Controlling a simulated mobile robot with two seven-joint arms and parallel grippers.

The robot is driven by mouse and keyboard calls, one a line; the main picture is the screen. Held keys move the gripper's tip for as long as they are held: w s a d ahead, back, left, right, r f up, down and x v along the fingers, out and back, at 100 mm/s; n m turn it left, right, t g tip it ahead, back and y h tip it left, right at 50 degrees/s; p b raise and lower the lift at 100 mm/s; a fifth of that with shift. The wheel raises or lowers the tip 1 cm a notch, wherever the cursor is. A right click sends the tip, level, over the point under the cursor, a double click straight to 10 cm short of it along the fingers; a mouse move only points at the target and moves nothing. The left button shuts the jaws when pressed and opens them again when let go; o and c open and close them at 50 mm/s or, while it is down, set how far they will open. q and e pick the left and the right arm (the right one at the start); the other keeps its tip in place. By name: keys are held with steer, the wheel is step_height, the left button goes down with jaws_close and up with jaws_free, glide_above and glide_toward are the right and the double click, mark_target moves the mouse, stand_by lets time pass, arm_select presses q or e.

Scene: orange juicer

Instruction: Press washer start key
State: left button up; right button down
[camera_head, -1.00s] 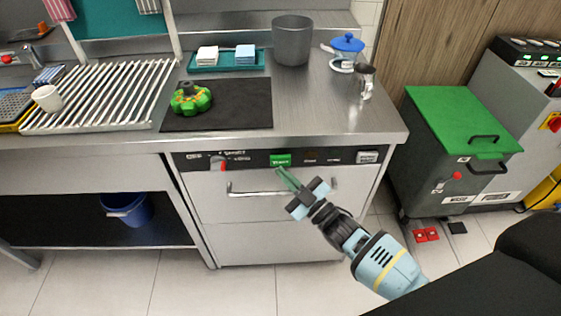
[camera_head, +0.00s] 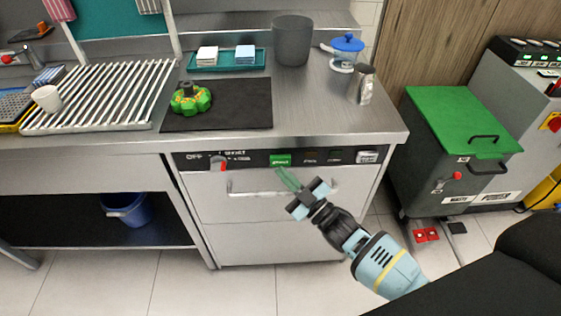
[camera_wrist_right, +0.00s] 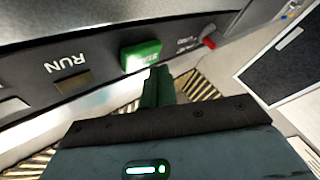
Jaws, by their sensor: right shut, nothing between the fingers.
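The washer (camera_head: 270,238) is a steel front-loading unit under the counter, with a black control strip along its top. The green start key (camera_head: 280,160) sits in the middle of that strip. It also shows in the right wrist view (camera_wrist_right: 141,56), upside down, just beyond the fingertips. My right gripper (camera_head: 284,174) is shut and empty, its green fingers pointing up at the key from just below. In the right wrist view the fingers (camera_wrist_right: 158,84) overlap the key's lower edge; I cannot tell whether they touch it. My left gripper is not in view.
A red-marked knob (camera_head: 217,163) is left of the key on the strip. The washer's bar handle (camera_head: 250,190) runs below the fingers. A green-lidded bin (camera_head: 462,125) stands to the right. A black mat (camera_head: 240,105) lies on the counter above.

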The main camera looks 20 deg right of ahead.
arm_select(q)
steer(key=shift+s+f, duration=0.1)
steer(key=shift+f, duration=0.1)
arm_select(e)
steer(key=shift+w, duration=0.2)
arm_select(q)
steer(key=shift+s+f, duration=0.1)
arm_select(e)
steer(key=shift+w+d, duration=0.1)
steer(key=shift+w, duration=0.15)
arm_select(q)
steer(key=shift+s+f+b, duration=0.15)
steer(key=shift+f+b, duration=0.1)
steer(key=shift+b, duration=0.15)
arm_select(e)
steer(key=shift+w+d, duration=0.15)
steer(key=shift+w, duration=0.3)
stand_by(0.7)
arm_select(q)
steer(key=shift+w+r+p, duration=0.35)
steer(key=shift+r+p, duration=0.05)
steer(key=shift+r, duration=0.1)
arm_select(e)
steer(key=shift+s+a, duration=0.25)
steer(key=shift+s, duration=0.6)
steer(key=shift+s, duration=0.1)
